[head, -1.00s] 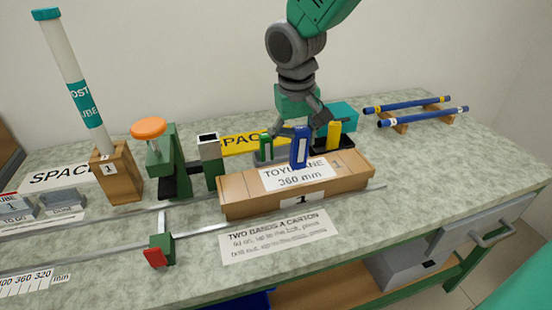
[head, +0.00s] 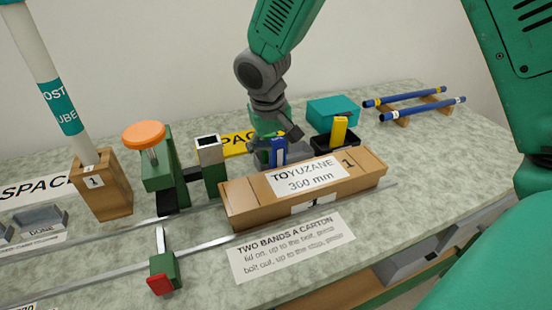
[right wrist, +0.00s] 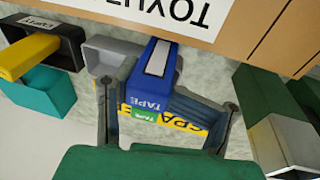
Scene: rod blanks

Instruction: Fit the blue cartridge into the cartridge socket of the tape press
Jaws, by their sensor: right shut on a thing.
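The blue cartridge (head: 278,152) is upright behind the long carton, in my right gripper (head: 272,142). In the right wrist view the blue cartridge (right wrist: 153,80) is between the two fingers (right wrist: 165,105), its "TAPE" lettering showing. The tape press (head: 160,170) is green with an orange knob, left of the cartridge. A grey square-mouthed box on a green post (head: 209,150), apparently the cartridge socket, has a dark opening facing up. The cartridge is apart from it, to its right. My left gripper is not in view.
The carton (head: 345,180) lies in front of the cartridge. A yellow cartridge (head: 339,130) stands in a black tray, with a teal box (head: 333,110) behind. Blue rods (head: 420,108) lie at the back right. A wooden block (head: 103,190) holds a tube at left.

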